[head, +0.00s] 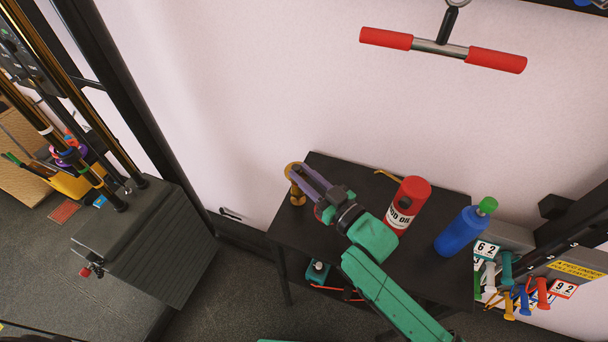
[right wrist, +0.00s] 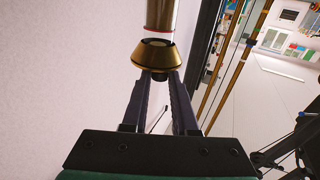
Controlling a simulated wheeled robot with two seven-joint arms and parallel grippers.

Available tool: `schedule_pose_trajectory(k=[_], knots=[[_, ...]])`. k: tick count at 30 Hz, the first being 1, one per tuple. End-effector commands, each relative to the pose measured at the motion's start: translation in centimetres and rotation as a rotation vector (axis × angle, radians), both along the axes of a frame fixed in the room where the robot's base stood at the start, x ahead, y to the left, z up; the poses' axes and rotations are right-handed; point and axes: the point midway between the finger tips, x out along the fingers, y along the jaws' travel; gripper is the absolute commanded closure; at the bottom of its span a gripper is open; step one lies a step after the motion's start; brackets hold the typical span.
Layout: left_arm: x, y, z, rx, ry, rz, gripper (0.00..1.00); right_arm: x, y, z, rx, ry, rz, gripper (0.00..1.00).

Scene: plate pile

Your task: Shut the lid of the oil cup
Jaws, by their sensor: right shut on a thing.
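The brass oil cup (head: 297,197) stands at the far left corner of the black table. My right gripper (head: 303,174) reaches it from the right. In the right wrist view, a brass cylinder (right wrist: 160,14) and a flared brass piece (right wrist: 157,56) of the cup show in line, with a pale band and a thin red line between them. The tips of my right gripper (right wrist: 160,78) are shut on a small dark part at the flared piece. I cannot tell how far the lid is open. My left gripper is not in view.
On the black table (head: 440,270) stand a red can (head: 408,203) and a blue bottle (head: 462,232) with a green cap. A yellow item (head: 387,174) lies behind the can. Dumbbells (head: 542,293) are at the right, a weight stack (head: 150,245) at the left.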

Motion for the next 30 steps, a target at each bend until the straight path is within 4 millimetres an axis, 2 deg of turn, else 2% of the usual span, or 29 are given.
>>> schedule_pose_trajectory(k=[3, 4, 5, 6, 15, 19, 23, 30], knots=[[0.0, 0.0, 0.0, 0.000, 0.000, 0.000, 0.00, -0.1, 0.0, -0.3, -0.004, 0.006, 0.001, 1.00], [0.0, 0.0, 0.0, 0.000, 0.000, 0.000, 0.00, -0.1, 0.0, -0.3, -0.004, 0.006, 0.001, 0.62], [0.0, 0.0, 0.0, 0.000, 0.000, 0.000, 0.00, -0.1, 0.0, -0.3, -0.003, 0.006, 0.001, 0.50], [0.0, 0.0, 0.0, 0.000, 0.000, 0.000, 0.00, -0.1, 0.0, -0.3, -0.003, 0.006, 0.001, 0.43], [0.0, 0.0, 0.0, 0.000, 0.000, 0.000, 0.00, -0.1, -0.1, -0.2, -0.001, 0.004, 0.000, 0.43], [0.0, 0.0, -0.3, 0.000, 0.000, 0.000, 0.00, -0.7, -0.8, -0.3, -0.001, 0.004, -0.001, 0.43], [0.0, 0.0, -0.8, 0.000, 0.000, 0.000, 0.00, -2.5, -2.4, -0.6, -0.003, 0.007, 0.001, 0.43], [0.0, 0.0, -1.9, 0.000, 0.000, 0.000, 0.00, -7.2, -7.1, -1.1, -0.006, 0.011, 0.001, 0.43]])
